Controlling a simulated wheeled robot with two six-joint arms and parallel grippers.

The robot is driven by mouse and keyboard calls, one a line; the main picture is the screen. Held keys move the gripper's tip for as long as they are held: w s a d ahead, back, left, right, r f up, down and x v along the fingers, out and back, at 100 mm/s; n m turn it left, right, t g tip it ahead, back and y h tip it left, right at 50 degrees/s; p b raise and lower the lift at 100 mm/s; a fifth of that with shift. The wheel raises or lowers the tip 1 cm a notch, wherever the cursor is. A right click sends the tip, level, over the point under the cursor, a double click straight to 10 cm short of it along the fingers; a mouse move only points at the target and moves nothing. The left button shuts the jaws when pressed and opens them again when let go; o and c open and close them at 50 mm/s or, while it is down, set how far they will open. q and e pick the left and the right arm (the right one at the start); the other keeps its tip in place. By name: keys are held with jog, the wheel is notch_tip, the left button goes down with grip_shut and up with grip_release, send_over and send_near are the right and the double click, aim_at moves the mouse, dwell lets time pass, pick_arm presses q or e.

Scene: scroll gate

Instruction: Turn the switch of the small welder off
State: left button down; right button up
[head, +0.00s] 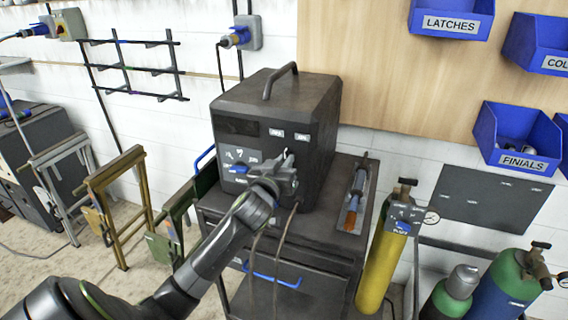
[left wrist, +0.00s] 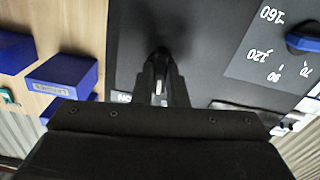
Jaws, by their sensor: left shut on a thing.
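The small welder (head: 285,100) is a dark box with a top handle, standing on a dark cart. Its front panel carries a blue knob (head: 238,168) with a number scale, also in the left wrist view (left wrist: 302,42). My left gripper (head: 288,160) is at the right part of the front panel. In the left wrist view its fingers (left wrist: 160,82) are closed together on a small light-tipped switch (left wrist: 160,60). A white label reading "ON" (left wrist: 125,98) shows beside the fingers, partly covered. Most of the switch is hidden by the fingers. My right gripper is not in view.
The cart (head: 325,245) has a tray with a brush (head: 355,205) right of the welder. A yellow gas cylinder (head: 383,255) stands to the right of the cart. Blue bins (head: 515,140) hang on the wall. Cables hang in front of the cart.

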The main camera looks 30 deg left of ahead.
pick_arm(q)
jog(key=n, duration=0.6)
jog(key=shift+b, duration=0.3)
jog(key=shift+n, duration=0.3)
jog(key=c, duration=1.5)
grip_release()
jog(key=shift+o, duration=0.2)
jog(key=b+v, duration=0.2)
jog(key=v, duration=1.5)
jog(key=shift+s, duration=0.15)
jog(key=shift+d, duration=0.1)
